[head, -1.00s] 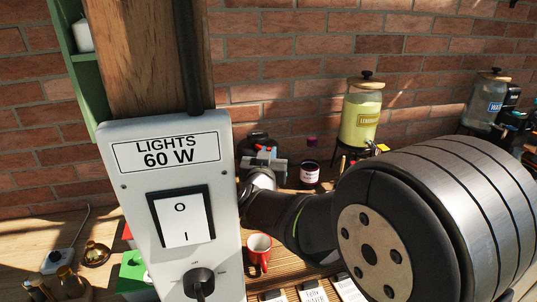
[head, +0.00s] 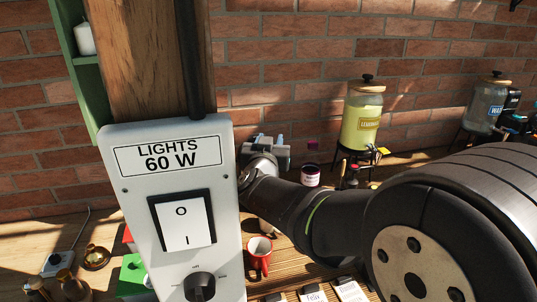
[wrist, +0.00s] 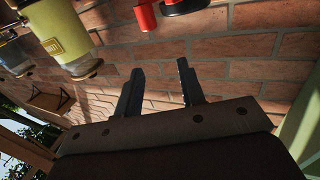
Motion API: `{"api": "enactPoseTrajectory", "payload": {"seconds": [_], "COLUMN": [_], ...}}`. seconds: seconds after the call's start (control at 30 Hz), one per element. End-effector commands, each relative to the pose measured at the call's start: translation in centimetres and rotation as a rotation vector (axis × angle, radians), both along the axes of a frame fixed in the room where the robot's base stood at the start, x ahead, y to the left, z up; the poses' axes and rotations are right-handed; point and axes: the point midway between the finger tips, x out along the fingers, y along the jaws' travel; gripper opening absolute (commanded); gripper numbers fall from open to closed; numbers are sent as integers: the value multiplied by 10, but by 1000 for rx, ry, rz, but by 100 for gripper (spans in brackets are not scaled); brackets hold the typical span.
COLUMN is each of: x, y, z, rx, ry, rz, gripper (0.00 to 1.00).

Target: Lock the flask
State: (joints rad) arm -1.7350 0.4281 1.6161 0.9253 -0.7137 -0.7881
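I cannot make out a flask for certain in either view. My gripper (head: 266,150) is in the head view just right of the switch panel, partly hidden by that panel and my arm. In the wrist view my gripper (wrist: 160,88) has its two dark fingers apart, with only brick wall showing between them. At the top edge of the wrist view are a red cylindrical piece (wrist: 145,15) and a dark round piece, both cut off. I cannot tell whether either belongs to a flask.
A switch panel (head: 130,215) marked "LIGHTS 60 W" stands close in front. A lemonade dispenser (head: 361,115), a water dispenser (head: 484,105) and a dark labelled jar (head: 310,175) stand behind. A brick wall closes the back.

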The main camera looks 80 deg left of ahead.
Motion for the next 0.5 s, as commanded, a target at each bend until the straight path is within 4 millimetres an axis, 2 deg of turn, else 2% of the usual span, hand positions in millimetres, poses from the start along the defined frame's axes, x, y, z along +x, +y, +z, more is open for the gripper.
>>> {"api": "enactPoseTrajectory", "payload": {"seconds": [0.03,0.2,0.5], "x": [14,44,86], "y": [-8,-27,-54], "z": [6,27,56], "rx": [0,0,-1], "ry": [0,-1,-1], "rz": [-7,-7,-6], "gripper": [36,36,36]}}
